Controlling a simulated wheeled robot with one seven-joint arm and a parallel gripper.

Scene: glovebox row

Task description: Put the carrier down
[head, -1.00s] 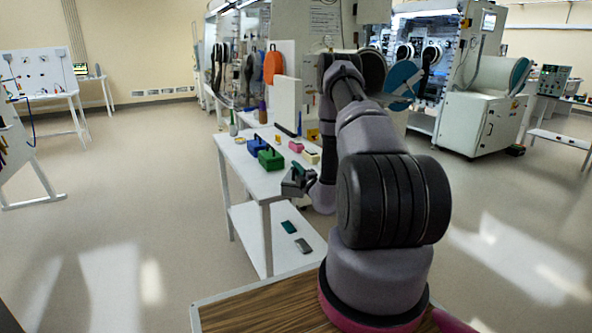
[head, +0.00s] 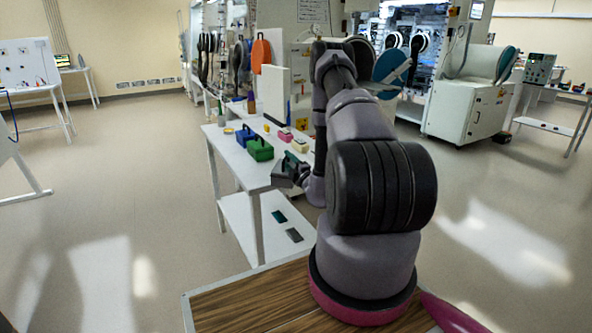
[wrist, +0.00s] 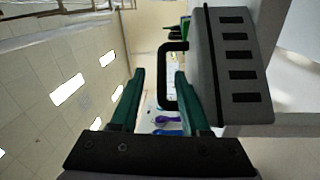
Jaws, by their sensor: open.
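The carrier (wrist: 238,70), a grey box with a row of black slots and a black handle (wrist: 163,75), fills the right side of the wrist view. That view is turned on its side. My gripper (wrist: 160,73) has two green fingers apart, with the handle bar between or just beyond their tips; I cannot tell its exact depth. In the head view my gripper (head: 294,165) is at the near right part of the white table.
A green box (head: 260,149) and a blue box (head: 245,137), both with handles, stand on the white table (head: 228,160). Pink and cream blocks lie behind them. A teal piece (head: 279,216) and a grey piece (head: 294,236) lie on the lower shelf. Open floor is at left.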

